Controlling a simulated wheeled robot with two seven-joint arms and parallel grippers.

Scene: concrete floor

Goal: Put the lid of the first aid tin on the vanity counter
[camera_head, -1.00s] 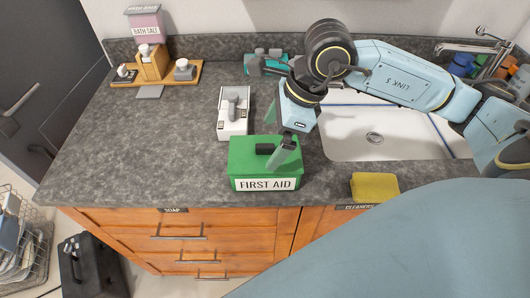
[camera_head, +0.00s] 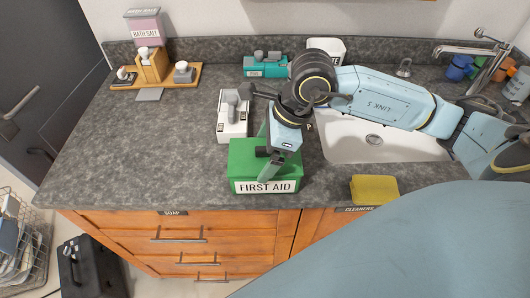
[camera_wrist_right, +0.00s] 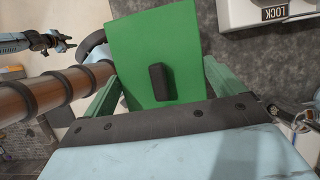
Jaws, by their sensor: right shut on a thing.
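The green first aid tin (camera_head: 240,180) stands on the dark stone vanity counter (camera_head: 120,150), near its front edge, with its label facing me. Its flat green lid (camera_wrist_right: 135,45) has a black handle (camera_wrist_right: 158,82) in the middle and fills the centre of the right wrist view. My right gripper (camera_head: 268,147) is over the tin and shut on the lid, with a finger at each side of it in the wrist view. I cannot tell whether the lid is raised. A small arm end at the upper left of the wrist view seems to be my left gripper (camera_wrist_right: 64,43); its jaws are too small to judge.
A white box (camera_head: 233,125) stands just behind the tin. A teal box (camera_head: 265,66) and a white container (camera_head: 327,49) are at the back. A yellow sponge (camera_head: 374,189) and the sink (camera_head: 350,148) are to the right. The counter left of the tin is clear.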

